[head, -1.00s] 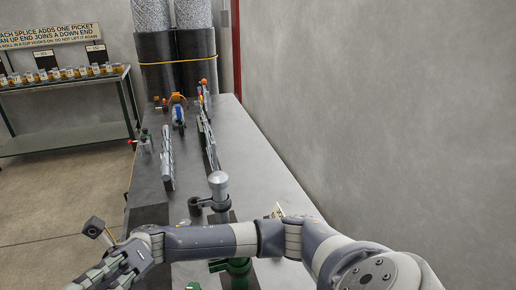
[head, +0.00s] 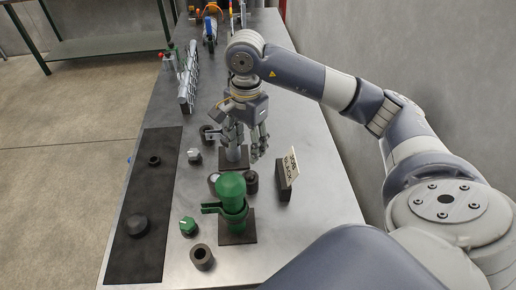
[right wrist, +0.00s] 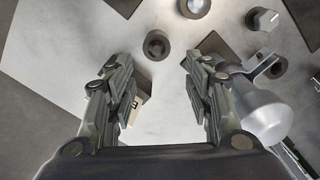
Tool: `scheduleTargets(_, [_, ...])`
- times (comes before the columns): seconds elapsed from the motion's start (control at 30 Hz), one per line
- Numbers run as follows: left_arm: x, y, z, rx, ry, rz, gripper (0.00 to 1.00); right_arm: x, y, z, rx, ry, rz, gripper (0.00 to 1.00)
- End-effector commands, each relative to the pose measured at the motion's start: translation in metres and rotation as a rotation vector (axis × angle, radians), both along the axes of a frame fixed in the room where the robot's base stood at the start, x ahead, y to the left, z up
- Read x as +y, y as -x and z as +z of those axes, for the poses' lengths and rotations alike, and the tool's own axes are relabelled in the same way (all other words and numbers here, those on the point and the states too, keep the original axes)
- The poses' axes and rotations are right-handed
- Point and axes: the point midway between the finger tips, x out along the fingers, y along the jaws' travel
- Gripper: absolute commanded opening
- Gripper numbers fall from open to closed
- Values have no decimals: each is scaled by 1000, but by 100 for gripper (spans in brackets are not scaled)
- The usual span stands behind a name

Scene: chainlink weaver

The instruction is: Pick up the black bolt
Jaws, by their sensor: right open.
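My right gripper (head: 247,146) is open and empty, pointing down over the table beside the grey post (head: 237,156). In the right wrist view a small dark cylinder with a hole (right wrist: 157,45) lies just beyond the gap between its fingers; it also shows in the head view (head: 252,182), apart from the gripper. A black domed piece (head: 138,225) and a small black ring (head: 154,160) sit on the dark mat (head: 130,262). I cannot tell for sure which dark piece is the black bolt. My left gripper is out of view.
A green post (head: 231,187) stands nearest, with a green knob (head: 188,225) and a dark cup (head: 202,257) beside it. A small sign (head: 288,169) stands right of the dark cylinder. A grey knob (head: 195,155) is left of the gripper. The table's right side is clear.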

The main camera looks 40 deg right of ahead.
Motion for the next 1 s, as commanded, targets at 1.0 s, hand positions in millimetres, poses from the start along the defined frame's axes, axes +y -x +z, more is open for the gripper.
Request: scheduleTargets(1.0, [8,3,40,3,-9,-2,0,-3,6,-105,3,21,3,48])
